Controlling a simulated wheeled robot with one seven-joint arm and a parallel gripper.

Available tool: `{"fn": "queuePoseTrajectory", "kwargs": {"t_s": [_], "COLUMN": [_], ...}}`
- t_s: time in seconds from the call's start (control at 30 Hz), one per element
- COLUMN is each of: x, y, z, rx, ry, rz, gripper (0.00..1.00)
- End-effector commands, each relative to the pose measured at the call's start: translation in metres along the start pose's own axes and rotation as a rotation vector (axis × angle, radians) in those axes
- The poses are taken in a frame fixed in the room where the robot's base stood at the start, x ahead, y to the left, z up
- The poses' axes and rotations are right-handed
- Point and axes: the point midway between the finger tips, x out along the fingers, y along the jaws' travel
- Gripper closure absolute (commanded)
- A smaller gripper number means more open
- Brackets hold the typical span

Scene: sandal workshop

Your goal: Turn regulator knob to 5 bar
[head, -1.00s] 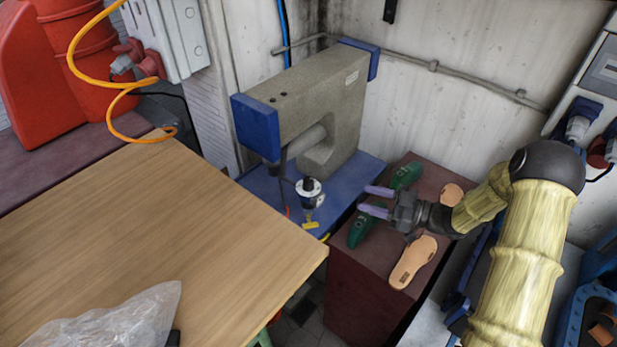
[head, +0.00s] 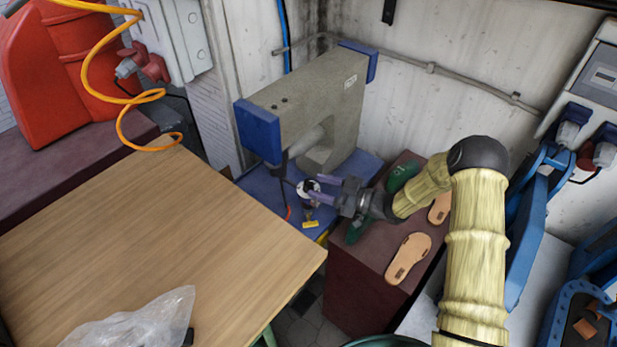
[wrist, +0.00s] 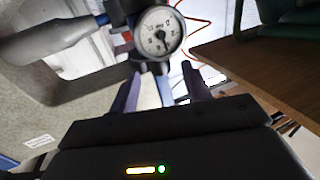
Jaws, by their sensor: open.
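The regulator (head: 301,187) stands at the front edge of the blue press base, with a yellow tag (head: 310,224) below it. Its white round gauge (wrist: 161,32) shows large in the wrist view, with a dark needle; I cannot read the value surely. My gripper (head: 314,189) has its two purple fingers apart, pointing left, with the tips at the regulator. In the wrist view my gripper (wrist: 160,88) shows a finger on each side, just below the gauge. The knob is not clearly told apart from the dark regulator body, and I cannot tell whether the fingers touch it.
The grey press (head: 310,105) with blue ends rises right behind the regulator. A wooden table (head: 150,235) fills the left front. A dark red cabinet (head: 352,290) under my arm carries green lasts (head: 403,176) and tan soles (head: 408,258). An orange hose (head: 90,65) hangs at left.

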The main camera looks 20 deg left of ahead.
Motion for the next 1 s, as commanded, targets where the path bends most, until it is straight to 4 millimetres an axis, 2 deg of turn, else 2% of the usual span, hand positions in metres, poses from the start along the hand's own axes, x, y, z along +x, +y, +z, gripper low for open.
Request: {"fn": "queuePoseTrajectory", "kwargs": {"t_s": [0.1,0.23,0.6,0.8,0.83,1.0], "x": [0.021,0.036,0.042,0.042,0.042,0.042], "y": [-0.001,-0.001,0.000,0.000,0.000,0.000], "z": [-0.004,-0.002,0.000,0.000,0.000,0.000], "rx": [0.002,0.001,0.000,0.000,0.000,-0.001], "ry": [0.002,0.001,0.001,0.001,0.001,0.002], "rz": [-0.003,-0.001,0.000,0.000,0.001,0.010], "gripper": [0.52,0.52,0.52,0.91,0.95,0.95]}}
